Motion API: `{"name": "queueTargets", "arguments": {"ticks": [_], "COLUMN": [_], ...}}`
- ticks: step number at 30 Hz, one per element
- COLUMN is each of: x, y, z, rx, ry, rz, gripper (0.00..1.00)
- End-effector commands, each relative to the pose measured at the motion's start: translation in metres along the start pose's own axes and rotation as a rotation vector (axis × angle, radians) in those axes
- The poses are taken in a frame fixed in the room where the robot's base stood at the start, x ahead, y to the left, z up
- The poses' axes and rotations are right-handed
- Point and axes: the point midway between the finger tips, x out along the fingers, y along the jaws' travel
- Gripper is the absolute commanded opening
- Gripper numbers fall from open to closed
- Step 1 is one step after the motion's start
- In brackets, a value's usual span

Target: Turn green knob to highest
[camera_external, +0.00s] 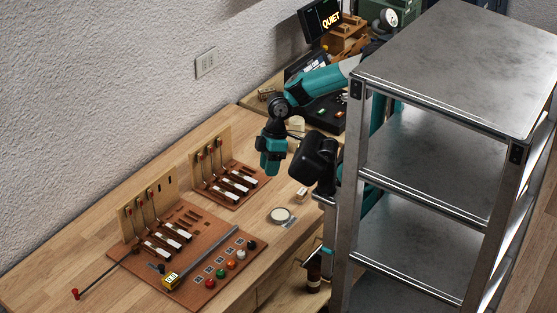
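The small green knob (241,254) is in a row of coloured knobs along the right edge of the front brown board (180,298). The row runs from a red knob at the near end to a black knob at the far end. The green knob is too small to read its setting. My teal gripper (270,172) hangs pointing down near the rear board, above and well behind the green knob, and is apart from it. Its fingertips are too small to tell whether they are open or shut. Nothing is visibly held in it.
Upright hammer mechanisms with white keys stand on the front board and the rear board (252,198). A round dish (281,215) lies on the wooden bench. A metal shelf (450,60) blocks the right side.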

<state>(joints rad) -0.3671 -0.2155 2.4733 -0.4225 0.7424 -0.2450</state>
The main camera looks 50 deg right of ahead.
Motion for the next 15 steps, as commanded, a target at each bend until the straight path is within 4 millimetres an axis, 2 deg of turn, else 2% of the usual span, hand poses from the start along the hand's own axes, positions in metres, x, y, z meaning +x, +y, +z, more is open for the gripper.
{"name": "queueTargets", "arguments": {"ticks": [4,7,12,15], "x": [0.018,0.038,0.082,0.106], "y": [-0.007,-0.020,-0.059,-0.085], "z": [-0.051,-0.087,-0.136,-0.154], "rx": [-0.533,-0.925,-1.555,-1.847], "ry": [-0.095,-0.159,-0.263,-0.311], "rz": [-0.002,-0.014,-0.062,-0.096], "gripper": [0.38,0.38,0.38,0.38]}}
